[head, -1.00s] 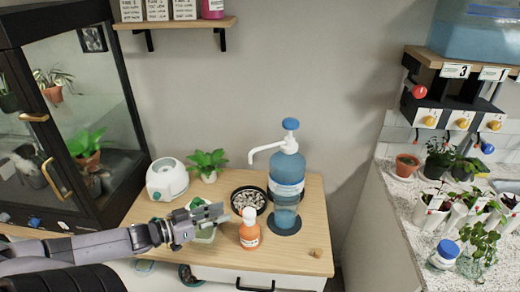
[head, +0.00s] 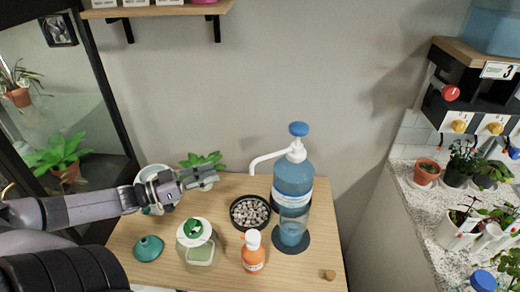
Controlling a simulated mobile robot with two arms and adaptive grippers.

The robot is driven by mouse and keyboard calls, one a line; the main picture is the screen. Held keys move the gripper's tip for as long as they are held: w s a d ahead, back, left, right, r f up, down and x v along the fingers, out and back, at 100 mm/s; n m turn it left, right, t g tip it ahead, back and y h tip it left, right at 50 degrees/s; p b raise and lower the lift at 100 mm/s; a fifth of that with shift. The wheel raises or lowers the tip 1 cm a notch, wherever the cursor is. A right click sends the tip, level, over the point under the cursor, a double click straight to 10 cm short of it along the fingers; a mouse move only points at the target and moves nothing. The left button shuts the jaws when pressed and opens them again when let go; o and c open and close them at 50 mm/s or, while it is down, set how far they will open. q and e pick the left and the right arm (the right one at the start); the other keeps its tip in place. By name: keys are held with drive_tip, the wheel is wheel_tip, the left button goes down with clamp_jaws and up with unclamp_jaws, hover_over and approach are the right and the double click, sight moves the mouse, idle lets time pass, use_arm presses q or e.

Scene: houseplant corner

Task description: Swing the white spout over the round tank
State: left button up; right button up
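The white spout (head: 268,158) sticks out to the left from the pump head of a tall blue bottle (head: 293,182) with a blue cap. Its tip hangs behind the bowl of pebbles. A blue cylinder (head: 292,233) shows at the bottle's foot, on a dark round mat. A pale green translucent tank (head: 200,254) with a white and green top stands left of the orange bottle; I cannot tell which vessel is the round tank. My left gripper (head: 216,178) is left of the spout, apart from it and empty; its finger gap is unclear. My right gripper is out of view.
A dark bowl of pebbles (head: 249,212) and an orange bottle (head: 253,253) stand left of the blue bottle. A shelf (head: 160,11) hangs above.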

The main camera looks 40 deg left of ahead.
sight(255, 161)
use_arm(q)
drive_tip(key=b+x, duration=0.1)
drive_tip(key=x, duration=0.6)
drive_tip(key=b+x, duration=0.1)
drive_tip(key=x, duration=0.7)
drive_tip(key=shift+d+r, duration=0.25)
drive_tip(key=shift+d, duration=0.05)
drive_tip(key=shift+x, duration=1)
drive_tip(key=shift+f, duration=0.15)
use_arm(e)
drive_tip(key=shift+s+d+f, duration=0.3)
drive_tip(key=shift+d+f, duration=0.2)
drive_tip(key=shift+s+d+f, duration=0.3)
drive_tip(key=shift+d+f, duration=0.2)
use_arm(q)
drive_tip(key=shift+c, duration=0.6)
drive_tip(key=c, duration=0.4)
clamp_jaws()
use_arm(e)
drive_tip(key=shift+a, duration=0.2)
